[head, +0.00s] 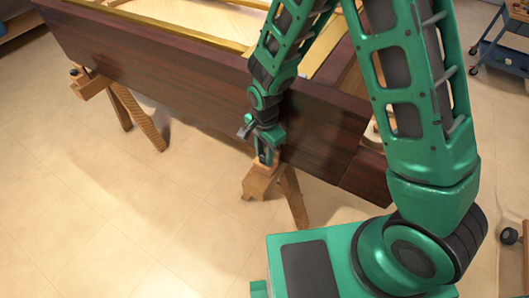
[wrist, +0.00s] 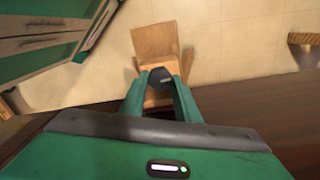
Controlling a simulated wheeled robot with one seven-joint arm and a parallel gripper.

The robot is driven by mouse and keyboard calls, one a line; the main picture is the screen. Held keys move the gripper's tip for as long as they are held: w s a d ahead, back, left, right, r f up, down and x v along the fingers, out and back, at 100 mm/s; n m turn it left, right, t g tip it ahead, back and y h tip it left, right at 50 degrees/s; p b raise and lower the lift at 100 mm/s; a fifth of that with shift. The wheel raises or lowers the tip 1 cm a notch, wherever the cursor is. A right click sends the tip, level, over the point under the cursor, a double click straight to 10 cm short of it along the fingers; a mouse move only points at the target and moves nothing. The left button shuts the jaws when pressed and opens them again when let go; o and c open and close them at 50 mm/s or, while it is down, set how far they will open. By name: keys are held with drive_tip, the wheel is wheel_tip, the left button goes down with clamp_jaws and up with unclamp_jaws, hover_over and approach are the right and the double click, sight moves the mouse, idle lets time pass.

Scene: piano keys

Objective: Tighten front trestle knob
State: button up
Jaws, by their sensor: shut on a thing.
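The front wooden trestle (head: 259,182) stands under the near side of the dark piano case, at the middle of the head view. Its pale wooden top also shows at the upper middle of the wrist view (wrist: 155,42). A dark knob (wrist: 160,76) sits on this trestle, between my fingertips in the wrist view. My gripper (head: 266,158) points down at the trestle, close beside the dark case wall. In the wrist view my gripper (wrist: 160,84) has its two green fingers on either side of the knob, shut on it. In the head view the knob is hidden by my gripper.
The dark wooden piano case (head: 190,85) runs across the head view, close behind my gripper. Another trestle (head: 118,98) with a dark knob (head: 74,72) stands at the left. A blue cart (head: 503,48) is at the upper right. The tiled floor (head: 130,220) at the lower left is clear.

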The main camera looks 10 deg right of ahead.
sight(264, 156)
drive_tip(key=o, duration=1)
drive_tip(key=shift+o, duration=0.2)
drive_tip(key=shift+r, duration=0.15)
wheel_tip(264, 156, up, 10)
drive_tip(key=shift+r, duration=0.25)
